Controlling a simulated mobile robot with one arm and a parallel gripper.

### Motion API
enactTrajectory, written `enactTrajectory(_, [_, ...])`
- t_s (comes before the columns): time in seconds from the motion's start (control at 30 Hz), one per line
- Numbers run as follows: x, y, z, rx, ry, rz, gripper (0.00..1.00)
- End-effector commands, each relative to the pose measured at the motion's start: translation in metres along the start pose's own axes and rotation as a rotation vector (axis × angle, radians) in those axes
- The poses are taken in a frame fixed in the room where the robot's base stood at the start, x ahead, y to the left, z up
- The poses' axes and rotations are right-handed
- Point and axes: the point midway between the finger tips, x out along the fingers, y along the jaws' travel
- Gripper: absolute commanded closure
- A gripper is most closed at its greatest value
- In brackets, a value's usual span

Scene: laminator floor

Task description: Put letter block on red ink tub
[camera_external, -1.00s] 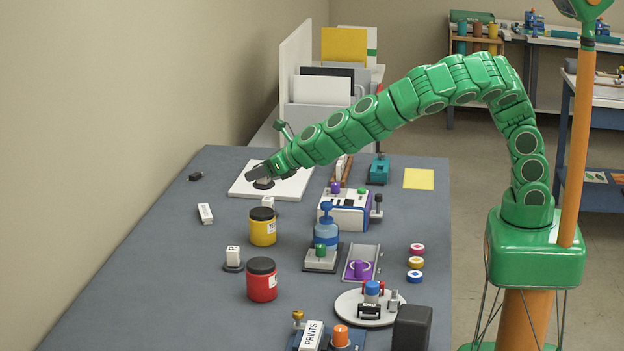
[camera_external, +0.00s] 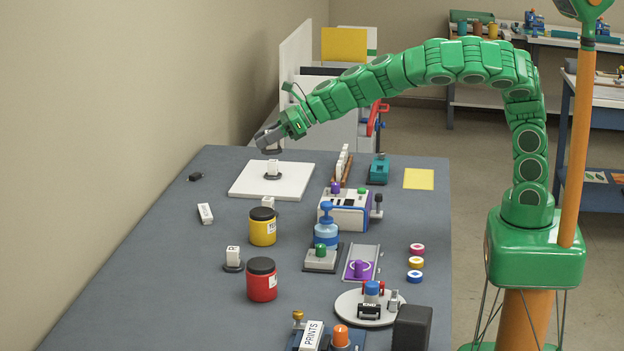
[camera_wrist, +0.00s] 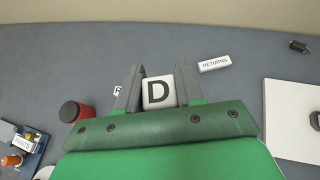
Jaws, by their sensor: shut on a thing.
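My gripper (camera_external: 268,140) is raised above the far end of the table. It is shut on a white letter block marked D (camera_wrist: 159,92), seen between the fingers in the wrist view; a dark base shows beneath the gripper in the external view. The red ink tub (camera_external: 262,284) has a black lid and stands upright at the near left of the table, well apart from my gripper. Its lid is bare. The tub also shows at the left of the wrist view (camera_wrist: 82,114).
A white board (camera_external: 245,187) lies below my gripper with another block (camera_external: 272,168) on it. A yellow tub (camera_external: 262,231), an R block (camera_external: 233,255) and a RETURNS block (camera_external: 205,213) stand between. A blue stamp (camera_external: 327,232) and a white machine (camera_external: 342,215) are to the right.

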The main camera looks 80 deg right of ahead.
Motion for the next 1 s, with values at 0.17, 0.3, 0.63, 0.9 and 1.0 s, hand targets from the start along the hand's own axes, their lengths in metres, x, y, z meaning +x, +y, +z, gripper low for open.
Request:
enactTrajectory(0.17, [0.009,0.06,0.005,-0.115,-0.002,0.202,1.0])
enactTrajectory(0.3, [0.009,0.106,0.002,-0.205,0.0,0.363,1.0])
enactTrajectory(0.63, [-0.015,0.209,-0.022,-0.418,0.002,0.747,1.0])
enactTrajectory(0.9, [-0.046,0.265,-0.049,-0.554,0.001,1.005,1.0])
enactTrajectory(1.0, [-0.055,0.276,-0.055,-0.58,0.001,1.063,1.0])
